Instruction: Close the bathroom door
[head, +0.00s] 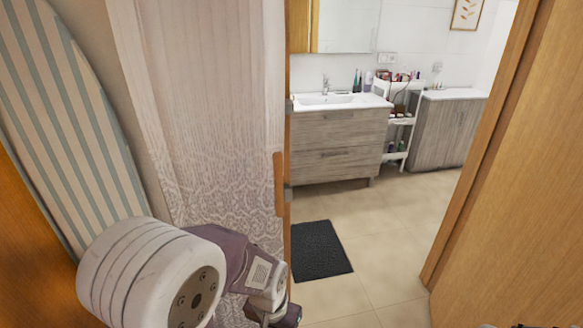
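The bathroom doorway stands open, and I see through it into the bathroom. A large light-wood panel (525,200) fills the right side beside the wooden frame; it looks like a door, but I cannot tell for sure. Metal hinge-like fittings (288,194) show on the left edge of the opening, next to a pale lace-patterned panel (205,100). My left arm comes in from the lower left, and its gripper (275,314) is low in front of the lace panel, near the opening's left edge. Its fingers are mostly hidden. Only small dark bits show at the bottom right edge; no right gripper is recognisable.
A striped ironing board (70,120) leans at the left. Inside the bathroom are a sink cabinet (335,145), a white cart (402,125) with bottles, a low grey-wood cabinet (445,130) and a dark mat (320,250). The tiled floor in the doorway is otherwise clear.

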